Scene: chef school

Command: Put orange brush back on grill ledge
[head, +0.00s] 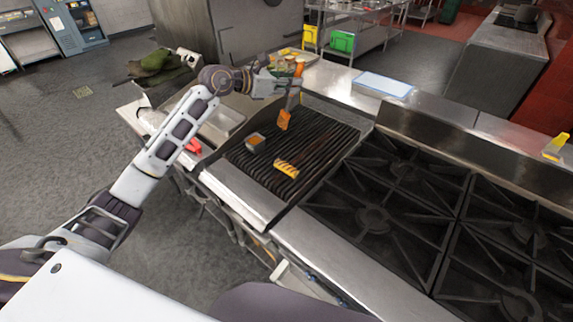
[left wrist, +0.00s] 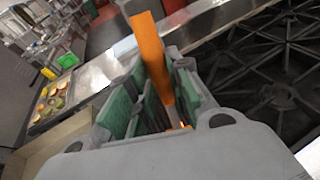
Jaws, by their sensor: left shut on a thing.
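My left gripper (head: 288,86) is shut on the orange brush (head: 284,120). It holds the brush upright above the far left part of the black grill (head: 322,133). The orange handle end (head: 299,69) sticks up above the fingers and the orange head hangs below them. In the left wrist view the orange brush handle (left wrist: 152,55) stands between the green-padded fingers (left wrist: 150,108). The metal grill ledge (head: 334,106) runs along the grill's back edge, right of the brush. My right gripper is not in view.
Black stove burners (head: 400,200) are to the right. A white board (head: 383,85) lies on the back counter. Red tongs (head: 194,147) are left of the grill.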

